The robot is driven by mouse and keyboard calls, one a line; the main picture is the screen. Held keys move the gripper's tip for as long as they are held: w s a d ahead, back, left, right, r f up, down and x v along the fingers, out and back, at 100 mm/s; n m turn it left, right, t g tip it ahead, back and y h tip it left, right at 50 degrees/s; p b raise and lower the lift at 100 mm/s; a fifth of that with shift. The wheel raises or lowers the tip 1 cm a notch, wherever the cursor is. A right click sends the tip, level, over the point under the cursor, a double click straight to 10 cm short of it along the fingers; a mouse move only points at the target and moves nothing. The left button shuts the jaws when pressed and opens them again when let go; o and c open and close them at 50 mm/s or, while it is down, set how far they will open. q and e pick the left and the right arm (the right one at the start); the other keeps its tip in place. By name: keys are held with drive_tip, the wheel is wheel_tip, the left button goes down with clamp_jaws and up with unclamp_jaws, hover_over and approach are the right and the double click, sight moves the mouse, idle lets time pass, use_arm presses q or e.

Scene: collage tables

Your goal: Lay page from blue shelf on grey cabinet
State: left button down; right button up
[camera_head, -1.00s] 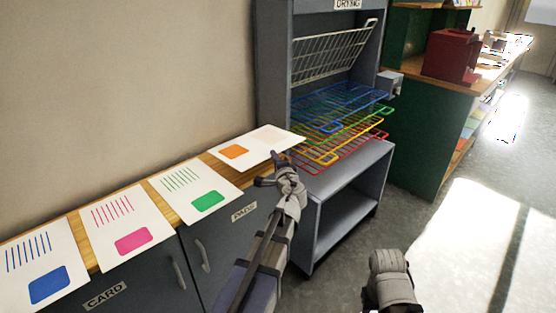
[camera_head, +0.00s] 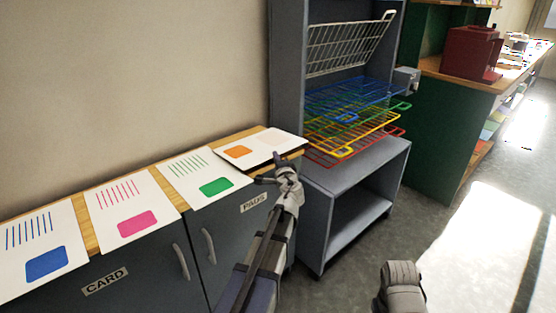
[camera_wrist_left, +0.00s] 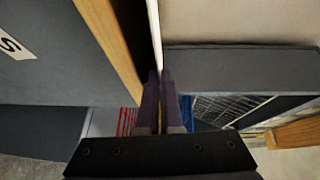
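The blue shelf (camera_head: 365,92) is a wire rack in the drying unit and looks bare.
Pages with green (camera_head: 216,187), pink (camera_head: 137,224) and blue (camera_head: 46,263) patches lie in a row to the left on the cabinet. Green, yellow and red racks sit below the blue one; a raised white rack (camera_head: 345,45) is above. The drying unit (camera_head: 360,158) stands close to my left arm.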

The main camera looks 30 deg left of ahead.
use_arm(q)
drive_tip(key=shift+a+f, duration=0.1)
drive_tip(key=c, duration=1)
unclamp_jaws()
drive_tip(key=o, duration=0.3)
drive_tip(key=shift+f, duration=0.1)
drive_tip(key=shift+c, duration=0.3)
